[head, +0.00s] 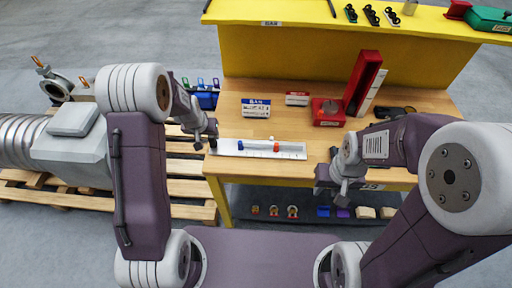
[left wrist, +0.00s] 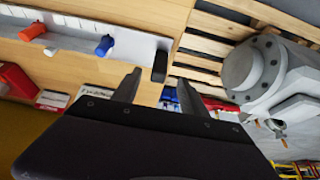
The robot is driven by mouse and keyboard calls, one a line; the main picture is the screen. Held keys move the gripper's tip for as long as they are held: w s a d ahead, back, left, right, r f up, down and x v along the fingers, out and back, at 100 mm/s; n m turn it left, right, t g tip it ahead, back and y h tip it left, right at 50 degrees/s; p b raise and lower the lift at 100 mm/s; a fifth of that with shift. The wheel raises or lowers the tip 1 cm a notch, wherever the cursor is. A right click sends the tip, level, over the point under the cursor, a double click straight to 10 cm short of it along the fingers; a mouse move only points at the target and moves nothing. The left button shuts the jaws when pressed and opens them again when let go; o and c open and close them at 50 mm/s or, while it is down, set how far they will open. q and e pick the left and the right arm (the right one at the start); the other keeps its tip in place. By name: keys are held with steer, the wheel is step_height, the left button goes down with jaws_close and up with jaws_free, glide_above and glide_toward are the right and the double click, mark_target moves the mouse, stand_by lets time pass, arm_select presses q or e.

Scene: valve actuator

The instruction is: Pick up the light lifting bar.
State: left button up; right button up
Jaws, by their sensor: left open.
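The light lifting bar (head: 285,152) appears to be the long pale bar along the near edge of the wooden bench. It carries a blue knob (head: 241,145) and an orange-red knob (head: 276,147). In the left wrist view the pale bar (left wrist: 125,41) has a dark upright piece (left wrist: 160,66) at its end. My left gripper (head: 212,143) is over the bar's left end, open and empty. In the left wrist view its fingertips (left wrist: 157,76) lie either side of the dark piece; contact is unclear. My right gripper (head: 340,190) hangs by the bench's front right, its jaws unclear.
On the bench (head: 240,100) stand a blue-white box (head: 256,107), a red block (head: 328,112) and a tall red holder (head: 362,82). A yellow back panel (head: 300,55) rises behind. A wooden pallet (head: 180,190) with a large grey valve body (head: 75,140) stands left.

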mark_target(213, 140)
arm_select(q)
steer(key=x, duration=0.3)
steer(key=shift+w+f, duration=0.3)
steer(key=shift+x, duration=2.6)
steer(key=shift+s, duration=0.1)
jaws_close()
steer(key=shift+r, duration=0.1)
